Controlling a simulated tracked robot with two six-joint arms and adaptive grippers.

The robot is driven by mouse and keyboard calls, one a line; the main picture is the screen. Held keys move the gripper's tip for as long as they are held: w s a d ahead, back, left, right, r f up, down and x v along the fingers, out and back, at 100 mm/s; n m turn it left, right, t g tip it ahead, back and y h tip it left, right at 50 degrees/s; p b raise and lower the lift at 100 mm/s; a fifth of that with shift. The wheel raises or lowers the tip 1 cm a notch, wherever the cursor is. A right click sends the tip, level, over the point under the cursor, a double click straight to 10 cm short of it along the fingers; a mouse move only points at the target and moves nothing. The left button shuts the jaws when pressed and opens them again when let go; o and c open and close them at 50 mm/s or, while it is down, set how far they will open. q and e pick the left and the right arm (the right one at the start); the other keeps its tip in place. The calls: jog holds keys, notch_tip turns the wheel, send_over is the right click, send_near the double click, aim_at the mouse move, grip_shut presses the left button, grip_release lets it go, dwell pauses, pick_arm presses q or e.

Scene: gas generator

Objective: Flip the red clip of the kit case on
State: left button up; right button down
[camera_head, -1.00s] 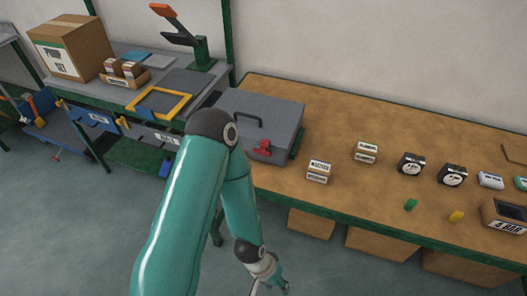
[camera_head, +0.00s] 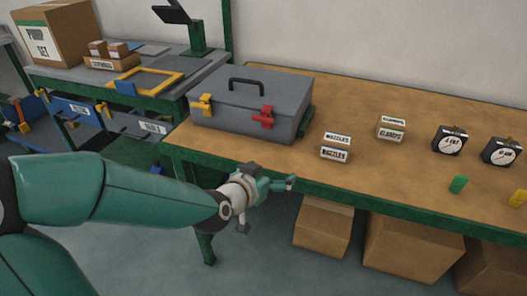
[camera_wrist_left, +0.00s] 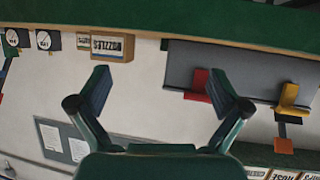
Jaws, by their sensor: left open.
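The grey kit case (camera_head: 290,90) stands shut on the left part of the wooden workbench, its black handle (camera_head: 246,86) on the lid. Its red clip (camera_head: 264,117) is on the right of the front face, and its yellow clip (camera_head: 202,104) on the left. I cannot tell whether the red clip is latched. My left gripper (camera_head: 268,200) is open and empty in front of the bench edge, below and apart from the case. In the left wrist view, which is upside down, the red clip (camera_wrist_left: 199,84) shows beside one open finger. My right gripper is out of view.
A nozzles box (camera_head: 335,148) and a clamps box (camera_head: 391,128) stand right of the case, with gauges (camera_head: 450,141) beyond. The bench's green front edge (camera_head: 340,191) lies just behind my gripper. Cardboard boxes (camera_head: 323,228) sit below the bench.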

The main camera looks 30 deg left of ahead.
aim_at(262, 121)
pick_arm(q)
jog(key=s+a+r+n+t+y+b, duration=0.1)
jog(key=s+a+r+t+y+b, duration=0.25)
jog(key=s+a+r+b, duration=0.35)
jog(key=shift+t+h, duration=0.25)
jog(key=shift+t, duration=0.1)
jog(key=b+x, duration=0.1)
jog(key=x, duration=0.5)
jog(key=d+f+b+x, duration=0.1)
jog(key=x, duration=0.5)
jog(key=b+x, duration=0.1)
jog(key=x, duration=0.5)
jog(key=shift+w+d+f, duration=0.2)
jog(key=shift+d+f, duration=0.1)
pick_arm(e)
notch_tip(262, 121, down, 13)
